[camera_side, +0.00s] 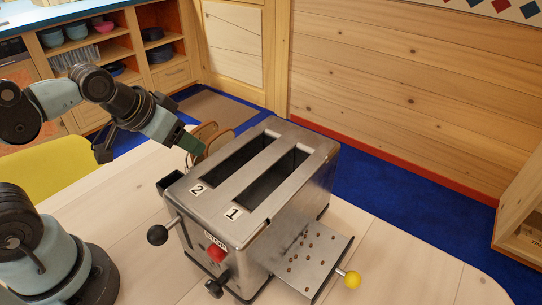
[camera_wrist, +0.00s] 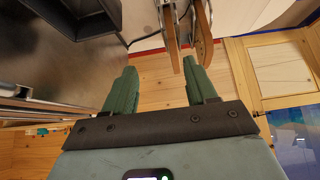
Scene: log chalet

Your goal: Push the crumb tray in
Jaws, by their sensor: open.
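The steel toaster (camera_side: 255,235) stands on the pale table, its two top slots marked 2 and 1 looking empty. Its crumb tray (camera_side: 325,251) sticks out at the lower right side, with crumbs on it and a yellow knob (camera_side: 352,280) at its outer end. My gripper (camera_side: 190,146) is at the toaster's far left corner, away from the tray, by two upright brown bread slices (camera_side: 204,133). In the wrist view my gripper (camera_wrist: 158,66) has its green fingers apart with nothing between them. The slices (camera_wrist: 205,35) show just beyond the right finger. The tray is not visible there.
The toaster's front has a black-knobbed lever (camera_side: 158,235), a red stop button (camera_side: 216,253) and a dark dial (camera_side: 213,287). The table right of the tray (camera_side: 415,260) is clear. A yellow chair (camera_side: 50,165) stands behind the table.

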